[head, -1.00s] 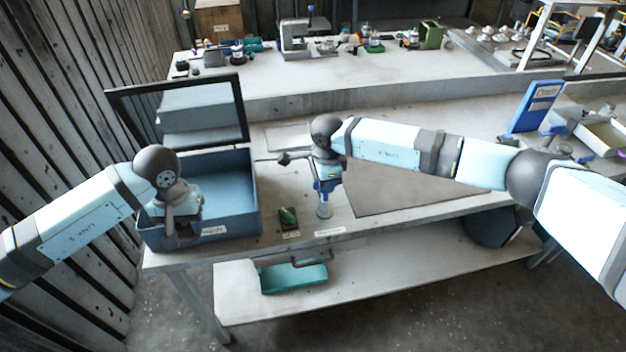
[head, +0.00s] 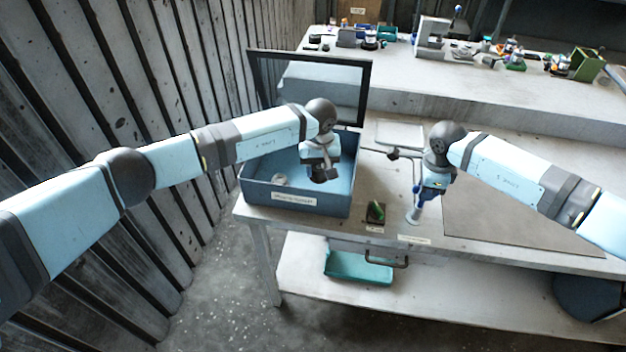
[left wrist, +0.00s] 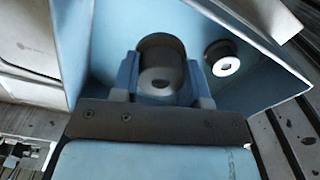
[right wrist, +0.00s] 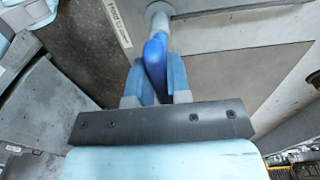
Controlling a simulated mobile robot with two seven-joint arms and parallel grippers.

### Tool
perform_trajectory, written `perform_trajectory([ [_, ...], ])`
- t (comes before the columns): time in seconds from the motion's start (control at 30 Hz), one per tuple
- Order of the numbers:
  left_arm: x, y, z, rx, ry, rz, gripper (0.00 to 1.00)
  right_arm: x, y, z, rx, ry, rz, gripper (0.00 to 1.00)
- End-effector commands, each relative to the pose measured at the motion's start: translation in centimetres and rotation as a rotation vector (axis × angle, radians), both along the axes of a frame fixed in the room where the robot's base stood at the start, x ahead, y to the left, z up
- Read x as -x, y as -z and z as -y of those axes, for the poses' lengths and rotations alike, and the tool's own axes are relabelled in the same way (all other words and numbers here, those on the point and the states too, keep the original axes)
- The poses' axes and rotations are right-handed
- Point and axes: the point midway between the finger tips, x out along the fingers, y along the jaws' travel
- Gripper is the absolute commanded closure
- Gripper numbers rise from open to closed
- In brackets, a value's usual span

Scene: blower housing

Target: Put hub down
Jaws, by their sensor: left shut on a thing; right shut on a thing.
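In the left wrist view a dark grey round hub (left wrist: 161,72) with a lighter end and a central hole sits between the fingers of my left gripper (left wrist: 163,88), which is shut on it. In the head view my left gripper (head: 322,172) is over the right part of the open blue box (head: 268,195). I cannot tell whether the hub touches the box floor. My right gripper (head: 428,190) is shut on a blue-handled tool (right wrist: 154,58) with a pale round end, held upright by the bench's front edge.
A second round part with a pale face (left wrist: 227,62) lies in the box, apart from the hub. The box's framed lid (head: 368,95) stands open behind. A small dark tray with a green item (head: 376,211) lies between box and tool. A dark mat (head: 500,220) is clear.

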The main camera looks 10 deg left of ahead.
Motion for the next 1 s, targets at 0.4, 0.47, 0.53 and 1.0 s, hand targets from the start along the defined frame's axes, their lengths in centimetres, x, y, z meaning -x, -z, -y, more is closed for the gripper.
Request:
perform_trajectory([
  [0.4, 0.1, 4.9, 0.0, 0.001, 0.000, -0.002, 0.86, 0.0, 0.1, 0.0, 0.001, 0.000, -0.001, 1.00],
  [0.47, 0.1, 5.8, 0.0, 0.001, 0.000, -0.002, 0.86, 0.0, 0.1, 0.0, 0.001, 0.000, -0.001, 1.00],
  [0.53, 0.0, 6.6, 0.0, 0.001, 0.000, -0.001, 0.86, 0.0, 0.1, 0.0, 0.001, 0.000, -0.001, 1.00],
  [1.0, 0.0, 7.1, 0.0, 0.001, 0.001, 0.001, 0.39, 0.0, 0.1, 0.0, 0.001, 0.000, -0.001, 1.00],
])
